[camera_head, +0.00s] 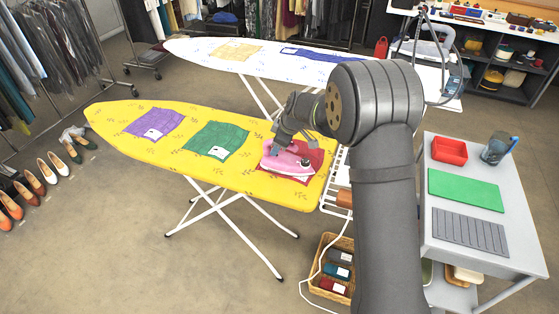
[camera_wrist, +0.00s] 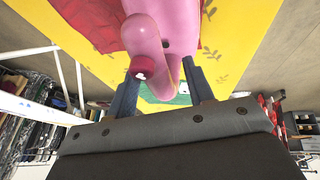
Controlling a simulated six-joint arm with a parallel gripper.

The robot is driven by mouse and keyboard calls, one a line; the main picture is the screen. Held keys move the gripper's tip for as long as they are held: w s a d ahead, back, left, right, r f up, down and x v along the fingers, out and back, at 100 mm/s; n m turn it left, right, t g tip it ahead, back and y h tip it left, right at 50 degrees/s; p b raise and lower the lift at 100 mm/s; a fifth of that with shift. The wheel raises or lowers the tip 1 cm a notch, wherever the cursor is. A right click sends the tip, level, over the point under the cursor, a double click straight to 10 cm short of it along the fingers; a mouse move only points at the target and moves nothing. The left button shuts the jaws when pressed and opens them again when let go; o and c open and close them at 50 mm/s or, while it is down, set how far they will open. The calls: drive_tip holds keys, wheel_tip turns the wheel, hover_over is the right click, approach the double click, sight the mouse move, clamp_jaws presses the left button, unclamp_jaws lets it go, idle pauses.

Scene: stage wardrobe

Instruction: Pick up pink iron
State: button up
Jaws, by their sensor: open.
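The pink iron (camera_head: 285,165) rests on a red cloth (camera_head: 309,156) at the right end of the yellow ironing board (camera_head: 110,118). My gripper (camera_head: 279,143) is just above the iron, over its handle. In the wrist view the pink iron (camera_wrist: 178,22) fills the top middle, with a round dark-red knob at its near end. The two dark fingers of my gripper (camera_wrist: 160,82) stand apart, on either side of the iron's near part. Whether either finger touches the iron cannot be told.
A purple cloth (camera_head: 154,122) and a green cloth (camera_head: 215,140) lie further left on the board. A white patterned ironing board (camera_head: 200,48) stands behind. A grey cart (camera_head: 440,150) with a red tray (camera_head: 449,150) is at right. A wicker basket (camera_head: 318,287) stands on the floor.

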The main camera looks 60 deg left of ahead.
drive_tip(key=shift+r, duration=0.1)
clamp_jaws()
